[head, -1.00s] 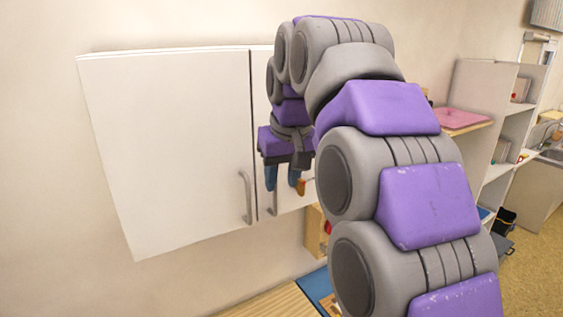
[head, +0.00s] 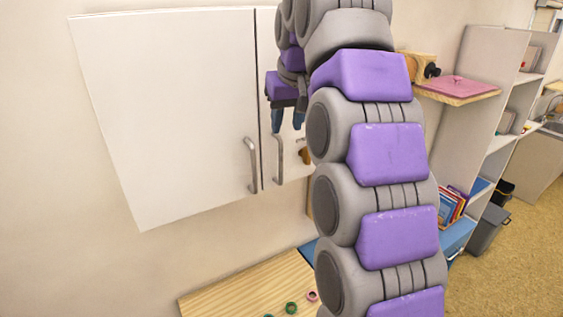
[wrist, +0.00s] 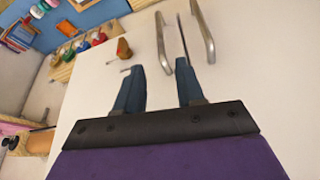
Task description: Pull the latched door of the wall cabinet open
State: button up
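The white wall cabinet has a wide left door (head: 170,120) and a right door (head: 292,172) partly hidden by my arm. Both look shut. The left door's metal bar handle (head: 251,165) and the right door's handle (head: 278,158) flank the seam; in the wrist view the right door's handle (wrist: 161,42) lies ahead of the gap between my fingers. An orange-brown latch piece (head: 304,153) is on the right door; it shows left of that handle in the wrist view (wrist: 124,50). My gripper (head: 288,128) is open and empty, above and apart from the handle, fingers (wrist: 158,66) spread.
A wooden table (head: 245,290) with small coloured rings stands below the cabinet. To the right are a ledge with a pink item (head: 458,88), a white shelf unit (head: 492,60) and a grey bin (head: 488,230). Floor at the far right is clear.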

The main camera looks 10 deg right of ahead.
aim_at(281, 148)
jog(key=p+x, duration=0.1)
jog(key=x, duration=0.9)
jog(key=shift+a+f, duration=0.2)
jog(key=shift+w+a+f, duration=0.2)
jog(key=shift+f, duration=0.05)
jog(key=shift+d, duration=0.2)
jog(key=shift+d, duration=0.1)
jog(key=shift+c, duration=0.7)
grip_shut()
